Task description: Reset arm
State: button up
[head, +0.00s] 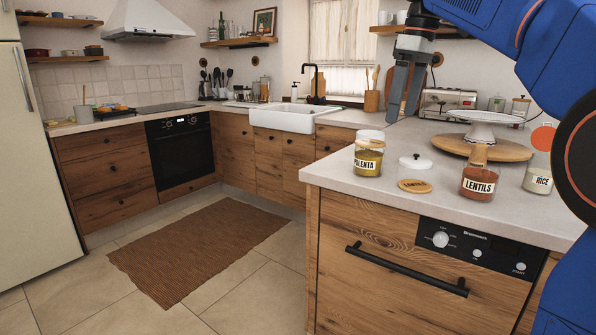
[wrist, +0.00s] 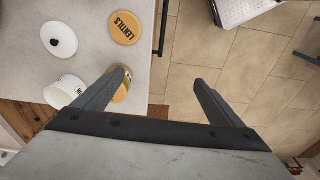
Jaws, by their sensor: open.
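My gripper (head: 401,112) hangs open and empty above the counter, pointing down, with my blue arm reaching in from the upper right. The left finger partly covers a jar with yellow contents (wrist: 121,92). In the head view the polenta jar (head: 368,160) stands below and left of the fingers, near the counter edge. Nothing is held.
A toaster (head: 447,103) stands behind. Open floor with a brown rug (head: 200,245) lies left.

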jog(key=s+d+f+m+t, duration=0.1)
jog(key=s+f+m, duration=0.2)
jog(key=s+f, duration=0.7)
jog(key=s+d+f+m+t, duration=0.1)
jog(key=s+f+m, duration=0.3)
jog(key=s+f, duration=0.6)
jog(key=s+d+f+m+t+h, duration=0.1)
jog(key=s+d+f+m, duration=0.2)
jog(key=s+f, duration=0.7)
notch_tip(320, 180, down, 9)
jog(key=shift+s+r+t, duration=0.2)
jog(key=shift+s+t, duration=0.05)
jog(key=shift+t, duration=0.15)
